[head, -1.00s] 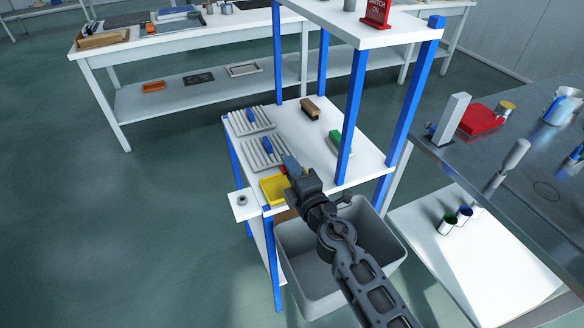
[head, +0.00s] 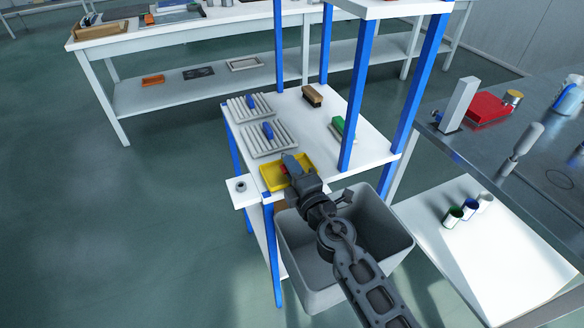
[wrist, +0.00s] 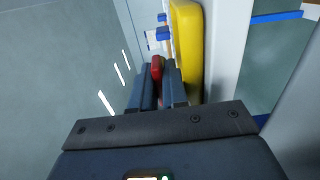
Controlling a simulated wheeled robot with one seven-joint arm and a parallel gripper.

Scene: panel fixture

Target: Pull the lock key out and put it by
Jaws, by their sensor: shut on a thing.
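My gripper (head: 290,163) is over the yellow tray (head: 268,183) on the white shelf. In the wrist view the fingers (wrist: 158,85) are shut on a small red piece (wrist: 156,68), which I take to be the lock key. A bit of red also shows beside the fingers in the head view. The tray (wrist: 188,45) lies just to the right of the fingers in the wrist view. Most of the red piece is hidden between the fingers, and I cannot tell whether it touches the tray.
Two grey ribbed racks (head: 255,148) with blue pieces lie behind the tray. A brown brush (head: 312,95) and a green piece (head: 340,127) are farther right. Blue posts (head: 357,95) rise from the shelf. A grey bin (head: 375,210) stands below my arm.

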